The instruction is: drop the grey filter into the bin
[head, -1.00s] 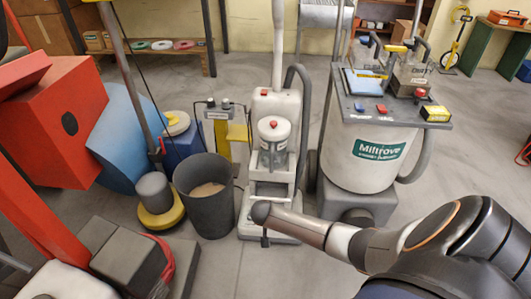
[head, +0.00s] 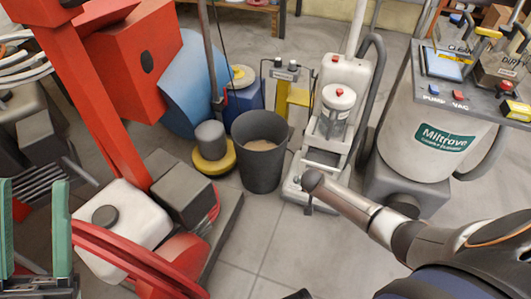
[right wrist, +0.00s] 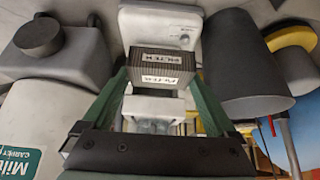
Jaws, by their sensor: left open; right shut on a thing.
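The grey filter (right wrist: 158,68), a pleated block with white labels, is held between the green fingers of my right gripper (right wrist: 160,85) in the right wrist view. In the head view my right arm reaches in from the right, but its fingers and the filter are hidden. The bin (head: 261,160) is dark grey, round and upright on the floor, left of my right wrist. Something tan lies inside it. The bin (right wrist: 235,60) also shows at the right of the right wrist view, apart from the filter. My left gripper (head: 34,200) is open and empty at the lower left.
A white upright machine (head: 335,110) stands just right of the bin. A large grey tank (head: 425,130) is further right. A yellow-based grey canister (head: 213,155) stands left of the bin. Red machinery (head: 95,110) fills the left. Floor in front of the bin is clear.

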